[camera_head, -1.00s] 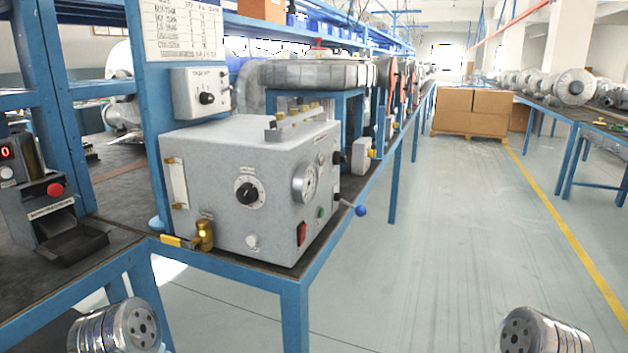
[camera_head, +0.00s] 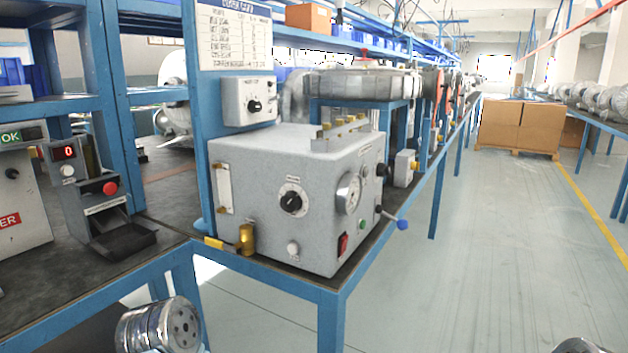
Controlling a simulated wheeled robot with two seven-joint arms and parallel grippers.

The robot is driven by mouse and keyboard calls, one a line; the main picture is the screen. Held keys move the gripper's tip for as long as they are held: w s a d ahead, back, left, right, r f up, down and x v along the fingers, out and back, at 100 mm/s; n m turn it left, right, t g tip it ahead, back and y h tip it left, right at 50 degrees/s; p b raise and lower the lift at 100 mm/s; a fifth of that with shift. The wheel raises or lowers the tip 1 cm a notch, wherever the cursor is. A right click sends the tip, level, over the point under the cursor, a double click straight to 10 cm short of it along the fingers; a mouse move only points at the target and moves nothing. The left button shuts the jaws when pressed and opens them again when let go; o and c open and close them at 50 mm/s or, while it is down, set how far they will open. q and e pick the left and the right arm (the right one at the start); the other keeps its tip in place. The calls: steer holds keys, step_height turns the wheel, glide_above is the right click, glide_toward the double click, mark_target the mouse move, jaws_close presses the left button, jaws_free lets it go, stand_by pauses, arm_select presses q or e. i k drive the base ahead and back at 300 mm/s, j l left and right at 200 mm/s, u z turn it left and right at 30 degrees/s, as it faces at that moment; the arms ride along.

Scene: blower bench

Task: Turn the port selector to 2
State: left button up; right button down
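A grey metal test box (camera_head: 265,150) stands on the blue-framed bench in the middle of the view. Its front carries a black rotary knob (camera_head: 293,201) on a round white dial. A smaller grey box (camera_head: 248,88) on the blue post behind has another black rotary knob (camera_head: 254,105). The labels and dial marks are too small to read, so I cannot tell which knob is the port selector or where either points. Chrome round parts of my arms show at the bottom left and bottom right, apart from the bench. No gripper fingers show.
The test box also has a round gauge (camera_head: 348,193), a red switch (camera_head: 342,244), a blue-ended lever (camera_head: 402,224) and a brass fitting (camera_head: 247,239). A counter unit with a red button (camera_head: 110,188) stands left. Cartons (camera_head: 518,127) stand behind. The floor at right is clear.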

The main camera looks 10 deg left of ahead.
mark_target(383, 170)
steer(key=i+l+u, duration=0.1)
steer(key=l, duration=0.25)
steer(key=i+l, duration=0.2)
steer(key=l, duration=0.15)
steer(key=i+l+u, duration=0.15)
steer(key=l, duration=0.2)
steer(key=i+l+u, duration=0.1)
steer(key=l, duration=0.25)
steer(key=i+l, duration=0.1)
steer(key=l, duration=0.3)
steer(key=u, duration=0.05)
